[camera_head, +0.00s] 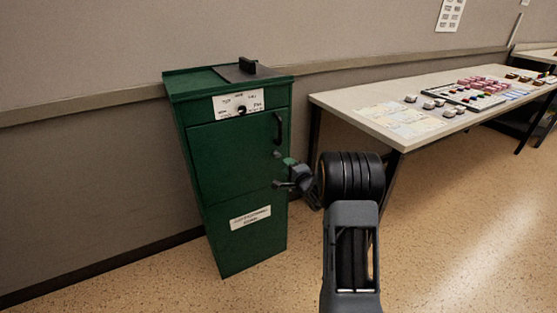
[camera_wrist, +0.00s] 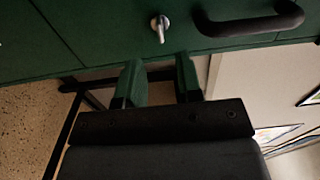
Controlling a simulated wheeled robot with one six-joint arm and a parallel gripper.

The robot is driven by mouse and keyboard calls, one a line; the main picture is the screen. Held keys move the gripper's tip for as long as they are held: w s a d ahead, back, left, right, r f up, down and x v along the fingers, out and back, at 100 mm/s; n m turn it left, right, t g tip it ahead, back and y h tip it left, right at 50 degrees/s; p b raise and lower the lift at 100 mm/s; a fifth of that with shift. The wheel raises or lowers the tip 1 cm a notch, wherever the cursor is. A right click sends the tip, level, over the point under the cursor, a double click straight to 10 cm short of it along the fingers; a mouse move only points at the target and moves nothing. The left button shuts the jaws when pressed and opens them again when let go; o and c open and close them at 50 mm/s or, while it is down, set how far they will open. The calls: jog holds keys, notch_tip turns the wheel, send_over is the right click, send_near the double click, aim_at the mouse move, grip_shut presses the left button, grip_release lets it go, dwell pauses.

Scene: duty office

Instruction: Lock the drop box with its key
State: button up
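The green drop box (camera_head: 238,175) stands upright against the wall, with its front door shut. A black handle (camera_head: 279,127) is on the door's right side and also shows in the wrist view (camera_wrist: 250,22). A small silver key (camera_wrist: 161,30) appears to sit in a round lock on the door; it is a small grey spot in the head view (camera_head: 277,154). My gripper (camera_head: 285,173) is at the front of the box, below the handle. In the wrist view my gripper (camera_wrist: 158,68) has its fingers apart with nothing between them, and the key lies just beyond the fingertips.
A white label with a dial (camera_head: 240,105) and a lower label (camera_head: 250,218) are on the box. A long table (camera_head: 385,101) with papers and small items stands to the right along the wall. The floor (camera_head: 450,230) at front right is clear.

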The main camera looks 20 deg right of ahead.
aim_at(278, 156)
jog(key=w, duration=0.5)
jog(key=w+a+b, duration=0.1)
jog(key=w, duration=0.2)
jog(key=shift+c, duration=0.5)
grip_shut()
